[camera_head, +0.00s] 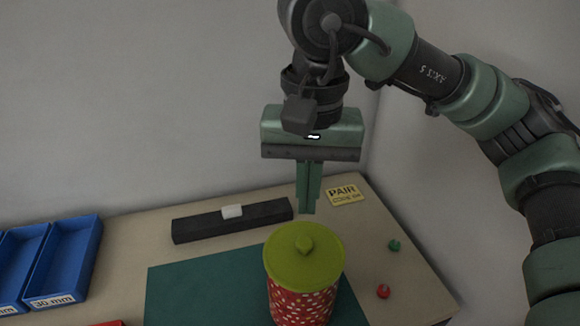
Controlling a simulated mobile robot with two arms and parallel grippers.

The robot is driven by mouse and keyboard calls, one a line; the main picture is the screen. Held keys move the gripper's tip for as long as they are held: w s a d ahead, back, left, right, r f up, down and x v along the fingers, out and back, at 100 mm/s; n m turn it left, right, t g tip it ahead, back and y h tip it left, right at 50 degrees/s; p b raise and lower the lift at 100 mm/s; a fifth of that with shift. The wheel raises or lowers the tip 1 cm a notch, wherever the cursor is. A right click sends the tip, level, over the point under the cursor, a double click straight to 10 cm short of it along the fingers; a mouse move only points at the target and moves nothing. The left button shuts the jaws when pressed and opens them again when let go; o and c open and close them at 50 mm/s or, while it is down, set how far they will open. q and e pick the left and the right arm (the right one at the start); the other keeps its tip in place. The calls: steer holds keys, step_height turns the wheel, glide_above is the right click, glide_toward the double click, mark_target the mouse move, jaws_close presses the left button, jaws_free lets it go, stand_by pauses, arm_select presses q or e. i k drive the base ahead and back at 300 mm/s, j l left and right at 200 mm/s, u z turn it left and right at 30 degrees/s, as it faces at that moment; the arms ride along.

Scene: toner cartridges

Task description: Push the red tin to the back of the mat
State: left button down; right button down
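The red tin (302,304) has white spots and an olive-green lid with a knob. It stands upright on the dark teal mat (195,292), on the right part of what shows of it. The bottom of the tin and the mat's front are cut off by the picture's lower edge. My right gripper (308,210) points down, with its green fingers together and nothing seen between them. In the picture its fingertips are just above the lid, apart from it. My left gripper is not in view.
A black bar (190,228) with a white block (232,211) on it lies behind the mat. A yellow PAIR sign (344,194) lies at the back right. A green piece (394,245) and a red piece (383,291) lie right of the mat. Blue bins (66,258) stand left.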

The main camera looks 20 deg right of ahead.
mark_target(288, 307)
steer(key=k, duration=1.5)
